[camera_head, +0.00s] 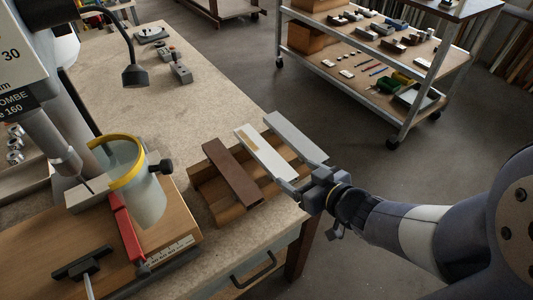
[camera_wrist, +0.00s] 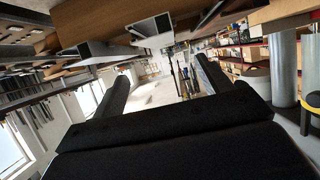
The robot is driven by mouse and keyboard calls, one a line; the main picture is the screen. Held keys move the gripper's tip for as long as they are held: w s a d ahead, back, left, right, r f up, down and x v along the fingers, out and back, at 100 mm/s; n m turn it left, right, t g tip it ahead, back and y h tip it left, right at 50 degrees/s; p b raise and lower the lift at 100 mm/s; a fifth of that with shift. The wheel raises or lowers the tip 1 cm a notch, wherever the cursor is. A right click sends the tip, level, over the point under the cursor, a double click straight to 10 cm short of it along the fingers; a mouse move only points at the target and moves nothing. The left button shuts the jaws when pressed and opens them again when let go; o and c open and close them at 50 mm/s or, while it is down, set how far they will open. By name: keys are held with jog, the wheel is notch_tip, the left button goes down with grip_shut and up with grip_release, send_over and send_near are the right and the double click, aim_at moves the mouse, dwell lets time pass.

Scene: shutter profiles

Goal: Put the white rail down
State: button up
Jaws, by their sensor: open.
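The white rail (camera_head: 268,157) lies across a wooden rack (camera_head: 225,212) on the workbench, between a brown rail (camera_head: 232,173) and a grey rail (camera_head: 296,136). A tan patch shows on its upper face. My gripper (camera_head: 288,187) is at the near end of the white rail, by the bench's front right corner. In the wrist view my gripper's fingers (camera_wrist: 163,86) are spread apart with nothing between them. A pale rail end (camera_wrist: 151,27) shows above them there. Whether a finger touches the white rail, I cannot tell.
A drill press with a yellow-rimmed clear guard (camera_head: 122,160) and a red fence (camera_head: 127,232) stands left of the rack. A black lamp (camera_head: 135,74) and small blocks (camera_head: 181,73) are farther back. The bench (camera_head: 210,105) behind the rack is clear. A shelf trolley (camera_head: 375,65) stands beyond.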

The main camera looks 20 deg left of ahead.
aim_at(275, 162)
jog(key=x, duration=0.5)
jog(key=shift+b, duration=0.35)
jog(key=shift+w+a+f, duration=0.3)
jog(key=shift+a+f, duration=0.1)
jog(key=shift+f, duration=0.05)
jog(key=shift+x, duration=2)
jog(key=shift+d+f, duration=0.1)
jog(key=shift+f, duration=0.05)
jog(key=shift+c, duration=0.3)
jog(key=c, duration=1.1)
